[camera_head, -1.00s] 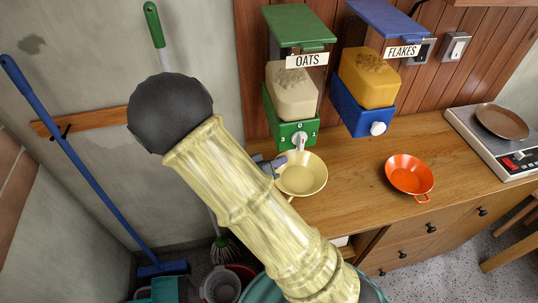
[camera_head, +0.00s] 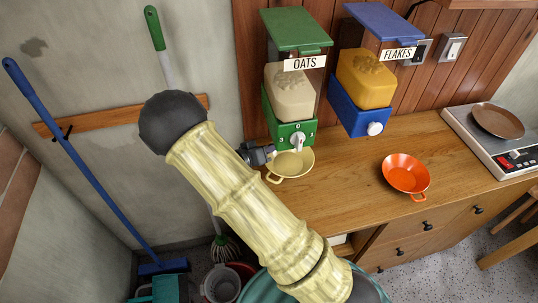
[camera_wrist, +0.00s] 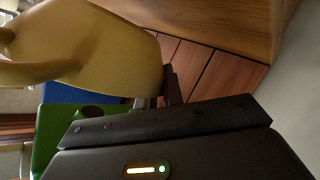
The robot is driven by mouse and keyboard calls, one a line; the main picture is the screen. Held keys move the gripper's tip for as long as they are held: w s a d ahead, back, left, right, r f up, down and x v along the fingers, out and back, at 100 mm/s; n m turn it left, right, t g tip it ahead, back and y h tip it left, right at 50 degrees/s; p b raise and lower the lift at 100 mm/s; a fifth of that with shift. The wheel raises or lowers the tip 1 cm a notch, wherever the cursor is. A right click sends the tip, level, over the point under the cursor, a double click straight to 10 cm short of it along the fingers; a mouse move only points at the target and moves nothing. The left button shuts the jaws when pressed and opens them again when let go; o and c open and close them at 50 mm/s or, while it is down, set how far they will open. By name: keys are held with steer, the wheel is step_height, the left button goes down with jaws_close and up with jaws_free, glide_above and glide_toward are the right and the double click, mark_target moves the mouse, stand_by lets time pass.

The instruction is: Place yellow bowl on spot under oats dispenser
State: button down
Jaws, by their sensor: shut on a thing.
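The yellow bowl (camera_head: 291,166) is at the foot of the green oats dispenser (camera_head: 292,130), just in front of its spout, and looks a little tilted. I cannot tell whether its base touches the counter. My gripper (camera_head: 262,154) is shut on the bowl's left rim; my arm covers part of the view in front. In the wrist view the yellow bowl (camera_wrist: 100,45) fills the upper left, held at the fingertips (camera_wrist: 168,88). The green dispenser base (camera_wrist: 62,128) shows below it.
A blue flakes dispenser (camera_head: 362,110) stands right of the oats one. An orange pan (camera_head: 405,174) lies on the wooden counter (camera_head: 345,190). A wall is close at left.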

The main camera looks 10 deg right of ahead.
step_height(320, 180, down, 3)
steer(key=shift+w+f, duration=0.1)
steer(key=shift+w+f+p, duration=0.15)
steer(key=shift+f+p, duration=0.1)
steer(key=shift+p, duration=0.05)
steer(key=c, duration=1.5)
jaws_free()
steer(key=shift+f, duration=0.1)
steer(key=b+v, duration=0.1)
steer(key=v, duration=1.1)
